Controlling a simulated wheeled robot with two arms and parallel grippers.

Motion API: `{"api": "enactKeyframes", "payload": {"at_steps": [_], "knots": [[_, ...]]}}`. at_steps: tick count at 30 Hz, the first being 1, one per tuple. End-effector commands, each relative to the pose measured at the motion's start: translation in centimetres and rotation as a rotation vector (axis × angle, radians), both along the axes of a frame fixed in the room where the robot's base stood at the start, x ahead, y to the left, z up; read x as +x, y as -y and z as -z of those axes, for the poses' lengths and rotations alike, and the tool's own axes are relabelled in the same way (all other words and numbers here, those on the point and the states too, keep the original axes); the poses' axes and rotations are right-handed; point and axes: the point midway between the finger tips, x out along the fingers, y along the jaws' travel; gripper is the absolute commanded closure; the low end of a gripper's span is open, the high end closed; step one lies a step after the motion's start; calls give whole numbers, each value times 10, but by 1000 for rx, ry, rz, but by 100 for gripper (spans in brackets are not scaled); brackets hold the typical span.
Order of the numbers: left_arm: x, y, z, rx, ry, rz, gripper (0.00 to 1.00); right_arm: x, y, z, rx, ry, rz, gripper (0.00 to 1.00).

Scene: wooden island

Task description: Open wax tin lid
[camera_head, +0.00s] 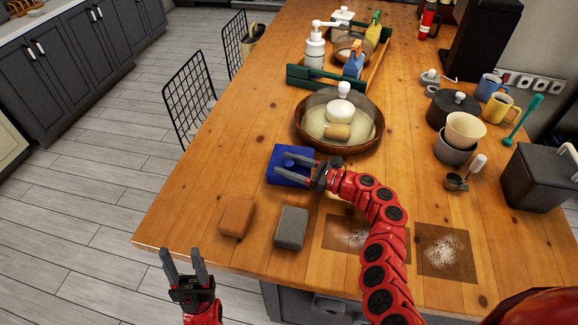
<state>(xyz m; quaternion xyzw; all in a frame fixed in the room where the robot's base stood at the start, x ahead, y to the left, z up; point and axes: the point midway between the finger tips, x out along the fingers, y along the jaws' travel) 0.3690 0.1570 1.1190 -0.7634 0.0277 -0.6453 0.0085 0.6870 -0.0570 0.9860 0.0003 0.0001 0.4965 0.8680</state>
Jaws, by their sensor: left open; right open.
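A blue box-like tin (287,177), seemingly the wax tin, lies on the wooden island left of centre. Its lid appears closed, though the arm covers part of its right side. My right gripper (290,165) is open, with its fingers over the top of the blue tin. I cannot tell whether they touch it. My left gripper (182,266) is open and empty, beyond the island's front left edge and over the floor.
A brown block (237,217) and a grey block (291,228) lie in front of the tin. A round wooden tray (300,125) with a glass cover stands behind it. Bowls (464,130), mugs and a dark box (538,178) stand at the right. The island's left strip is clear.

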Motion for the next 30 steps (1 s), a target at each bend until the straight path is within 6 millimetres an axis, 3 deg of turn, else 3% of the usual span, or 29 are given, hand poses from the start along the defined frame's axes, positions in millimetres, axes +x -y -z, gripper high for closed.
{"api": "enactKeyframes", "payload": {"at_steps": [6, 16, 30], "knots": [[0, 0, 0, 0, 0, 0, 50, 0, 0, 0, -1, 1, 0, 40], [0, 0, 0, 0, 0, 0, 50, 0, 0, 0, -1, 0, 0, 99], [0, 0, 0, 0, 0, 0, 50, 0, 0, 0, -1, 0, -1, 100]]}}
